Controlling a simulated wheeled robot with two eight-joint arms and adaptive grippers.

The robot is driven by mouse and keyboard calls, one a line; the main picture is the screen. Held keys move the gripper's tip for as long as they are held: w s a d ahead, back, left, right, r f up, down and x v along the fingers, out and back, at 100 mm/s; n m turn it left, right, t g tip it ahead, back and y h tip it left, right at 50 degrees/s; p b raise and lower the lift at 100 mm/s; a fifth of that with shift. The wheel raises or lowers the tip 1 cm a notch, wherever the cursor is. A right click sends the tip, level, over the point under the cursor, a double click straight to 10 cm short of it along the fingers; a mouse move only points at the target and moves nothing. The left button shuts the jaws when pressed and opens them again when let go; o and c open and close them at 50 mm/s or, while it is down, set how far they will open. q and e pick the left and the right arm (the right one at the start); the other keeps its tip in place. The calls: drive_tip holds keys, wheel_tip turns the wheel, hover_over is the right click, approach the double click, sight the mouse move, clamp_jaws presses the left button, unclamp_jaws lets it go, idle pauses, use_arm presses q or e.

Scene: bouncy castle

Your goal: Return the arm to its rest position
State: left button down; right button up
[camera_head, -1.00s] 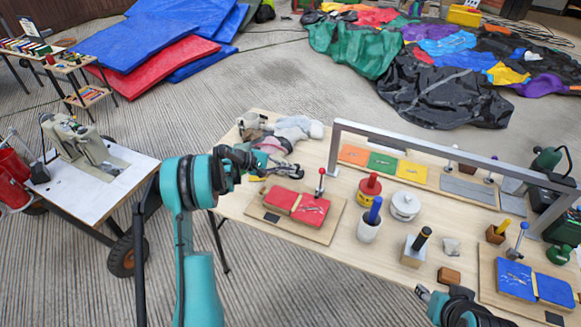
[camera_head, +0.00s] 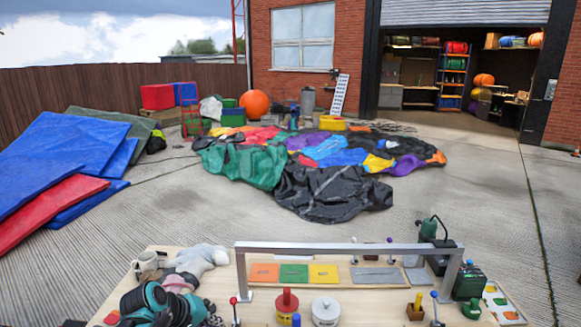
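My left arm (camera_head: 160,300), teal and black, shows at the bottom left over the near left part of the wooden workbench (camera_head: 155,263). Its gripper end is low in the picture, and its fingers cannot be made out. It is close to a heap of grey and pink cloth (camera_head: 200,258) on the bench; whether they touch is not clear. My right arm and gripper are outside the picture.
A grey metal frame (camera_head: 345,247) spans the bench over orange, green and yellow plates. A red-topped pot (camera_head: 287,303), a white lidded pot (camera_head: 326,310) and a green machine (camera_head: 468,282) stand there. The deflated castle (camera_head: 330,190) lies beyond; concrete between is clear.

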use_arm(q)
drive_tip(key=s+f+m+t+y, duration=0.1)
drive_tip(key=s+m+y, duration=0.3)
drive_tip(key=s, duration=1.4)
drive_tip(key=m, duration=0.2)
drive_tip(key=shift+d+f+m, duration=0.3)
drive_tip(key=shift+d+f, duration=0.1)
